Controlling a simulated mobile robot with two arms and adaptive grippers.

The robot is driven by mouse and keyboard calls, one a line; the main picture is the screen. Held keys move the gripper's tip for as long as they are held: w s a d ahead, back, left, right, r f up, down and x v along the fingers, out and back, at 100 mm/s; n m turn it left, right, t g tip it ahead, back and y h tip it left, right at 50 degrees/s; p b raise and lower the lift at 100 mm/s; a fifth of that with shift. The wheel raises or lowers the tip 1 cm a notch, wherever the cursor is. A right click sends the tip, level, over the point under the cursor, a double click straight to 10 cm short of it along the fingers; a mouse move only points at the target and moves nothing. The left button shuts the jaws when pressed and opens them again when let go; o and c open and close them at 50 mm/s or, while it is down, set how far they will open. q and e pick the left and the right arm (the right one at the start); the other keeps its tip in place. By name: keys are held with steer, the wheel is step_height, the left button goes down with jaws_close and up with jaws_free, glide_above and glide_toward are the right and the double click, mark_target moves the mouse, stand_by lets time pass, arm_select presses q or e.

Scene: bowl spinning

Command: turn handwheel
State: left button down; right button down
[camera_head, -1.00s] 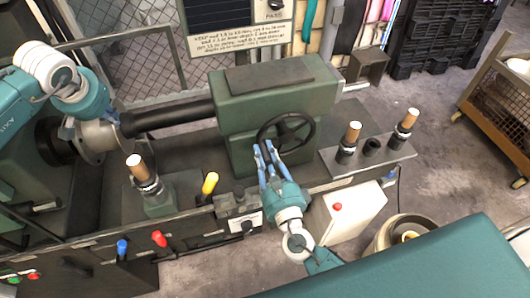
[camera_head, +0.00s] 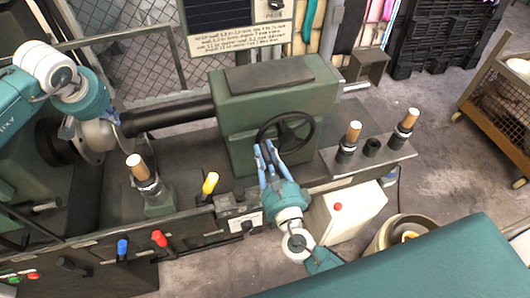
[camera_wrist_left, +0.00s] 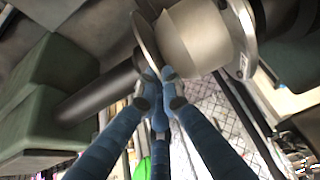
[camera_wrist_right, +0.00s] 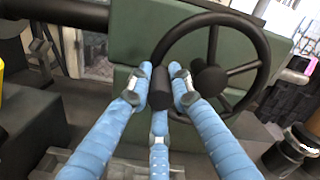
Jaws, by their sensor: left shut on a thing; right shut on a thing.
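The dark handwheel (camera_head: 290,115) stands on the front of the green tailstock (camera_head: 270,93). My right gripper (camera_head: 264,146) is at the wheel's left side. In the right wrist view its blue fingers (camera_wrist_right: 160,88) are shut around the wheel's short black handle, left of the hub. The rim (camera_wrist_right: 208,20) curves behind the fingers. In the left wrist view, my left gripper (camera_wrist_left: 161,78) is shut at the edge of a thin metal disc (camera_wrist_left: 147,42), beside a pale rounded metal form (camera_wrist_left: 195,38). In the head view its contact is small and partly hidden.
A dark shaft (camera_head: 172,114) runs from the tailstock toward the disc. A wooden-handled tool (camera_head: 139,169) stands in front of it. Yellow, red and blue levers line the front edge. More wooden-handled tools (camera_head: 352,134) stand right of the wheel. A white box (camera_head: 350,209) is below them.

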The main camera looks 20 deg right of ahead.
steer(key=shift+s+f, duration=0.2)
steer(key=shift+f, duration=0.75)
steer(key=c, duration=1.6)
jaws_free()
steer(key=shift+w+a, duration=0.1)
steer(key=shift+w, duration=0.05)
steer(key=shift+o, duration=0.2)
steer(key=shift+r, duration=0.15)
steer(key=shift+r, duration=0.2)
